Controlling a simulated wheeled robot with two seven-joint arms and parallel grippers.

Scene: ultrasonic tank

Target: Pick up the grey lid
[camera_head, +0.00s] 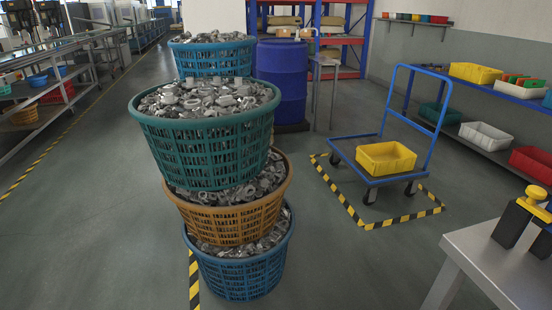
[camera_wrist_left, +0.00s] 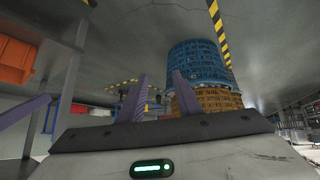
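I cannot make out a grey lid in either view. My left gripper (camera_wrist_left: 160,74) shows in the left wrist view, with its two fingers apart and nothing between them. The stacked baskets appear beyond the fingers, a blue one (camera_wrist_left: 195,58) and an orange one (camera_wrist_left: 215,98). Neither gripper shows in the head view.
A tall stack of baskets full of metal parts, with a green one (camera_head: 205,150) near its top, stands in front. A blue drum (camera_head: 281,80) is behind. A trolley with a yellow bin (camera_head: 386,158) stands right. A grey table (camera_head: 490,262) fills the lower right corner.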

